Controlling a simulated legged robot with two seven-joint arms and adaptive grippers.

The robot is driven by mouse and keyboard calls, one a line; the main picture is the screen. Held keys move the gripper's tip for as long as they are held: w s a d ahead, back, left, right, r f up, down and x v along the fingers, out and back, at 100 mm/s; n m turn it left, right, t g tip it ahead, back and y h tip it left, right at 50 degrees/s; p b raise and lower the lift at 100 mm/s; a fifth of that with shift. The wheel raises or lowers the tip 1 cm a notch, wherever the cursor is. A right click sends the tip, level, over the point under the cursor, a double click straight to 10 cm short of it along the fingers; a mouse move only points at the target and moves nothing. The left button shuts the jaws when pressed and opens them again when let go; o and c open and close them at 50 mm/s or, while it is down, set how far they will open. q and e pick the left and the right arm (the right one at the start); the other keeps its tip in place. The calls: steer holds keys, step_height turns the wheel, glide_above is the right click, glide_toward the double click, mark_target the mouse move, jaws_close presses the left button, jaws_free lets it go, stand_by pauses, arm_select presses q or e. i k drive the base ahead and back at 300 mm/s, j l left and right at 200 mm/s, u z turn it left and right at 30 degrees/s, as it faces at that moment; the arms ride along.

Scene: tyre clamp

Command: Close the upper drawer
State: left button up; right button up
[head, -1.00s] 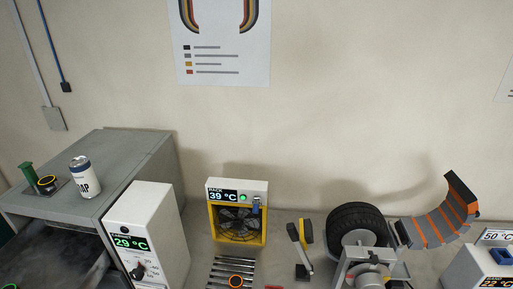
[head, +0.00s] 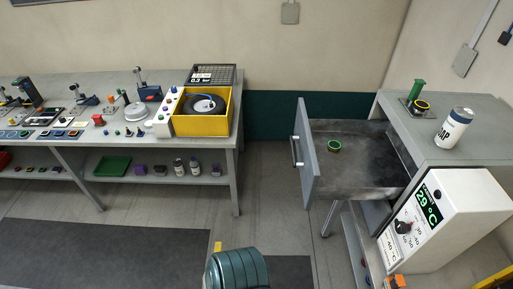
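The upper drawer (head: 311,155) is pulled well out to the left from the grey cabinet (head: 443,104) at the right. Its front panel carries a pale bar handle (head: 297,151) on the left-facing side. A green ring-shaped object (head: 334,146) lies inside on the dark drawer floor. The drawer's far end runs into the cabinet opening. Neither of my grippers shows in the head view, so their state and place are hidden.
A white 29 °C control box (head: 455,214) stands before the cabinet. A can (head: 453,129) and a green-handled item (head: 416,92) sit on top. A workbench (head: 237,143) stands left. Bare floor (head: 266,184) separates it from the drawer. A teal ribbed object (head: 238,269) is at the bottom.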

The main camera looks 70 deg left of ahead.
mark_target(373, 161)
steer(key=u, duration=1.95)
